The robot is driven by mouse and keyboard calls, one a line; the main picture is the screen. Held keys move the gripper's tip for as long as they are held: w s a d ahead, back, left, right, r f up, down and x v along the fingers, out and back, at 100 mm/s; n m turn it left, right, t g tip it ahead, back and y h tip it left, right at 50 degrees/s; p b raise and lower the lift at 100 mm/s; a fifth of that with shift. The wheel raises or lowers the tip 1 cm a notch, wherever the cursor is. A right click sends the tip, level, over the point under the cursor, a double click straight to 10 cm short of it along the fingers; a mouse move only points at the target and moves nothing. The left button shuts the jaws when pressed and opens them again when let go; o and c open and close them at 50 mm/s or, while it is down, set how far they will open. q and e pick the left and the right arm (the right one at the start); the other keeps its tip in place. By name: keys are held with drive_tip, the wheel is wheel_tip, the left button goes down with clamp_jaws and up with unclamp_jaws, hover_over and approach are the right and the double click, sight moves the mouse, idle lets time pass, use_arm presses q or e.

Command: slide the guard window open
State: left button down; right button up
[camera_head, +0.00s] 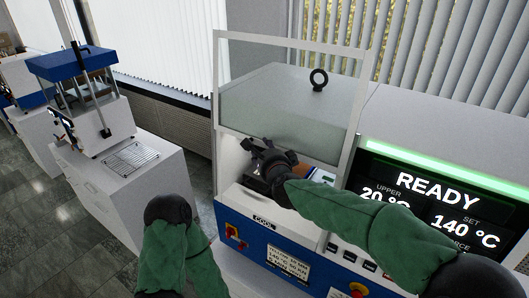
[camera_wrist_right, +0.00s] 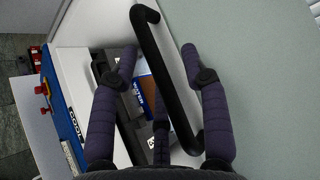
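The guard window (camera_head: 290,112) is a clear, greyish pane in a white frame on the front of the near press. A lit opening with dark parts inside shows below it. In the right wrist view, the pane (camera_wrist_right: 255,70) fills the right side, and a black bar handle (camera_wrist_right: 165,75) runs along its edge. My right gripper (camera_head: 262,160) is at the press front, by the lower part of the window. In its wrist view the fingers (camera_wrist_right: 160,62) are spread, with the handle between them; I cannot tell whether they touch it. My left gripper is out of view.
The press has a blue front panel (camera_head: 285,255) with switches and a display (camera_head: 430,205) reading READY and 140 °C at right. A black lifting ring (camera_head: 318,79) stands on its top. Another press (camera_head: 88,90) is at the left, with grey floor between.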

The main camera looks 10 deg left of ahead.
drive_tip(key=shift+s, duration=0.1)
drive_tip(key=v, duration=1.1)
drive_tip(key=shift+s+d, duration=0.2)
drive_tip(key=shift+s, duration=0.15)
drive_tip(key=shift+r, duration=0.1)
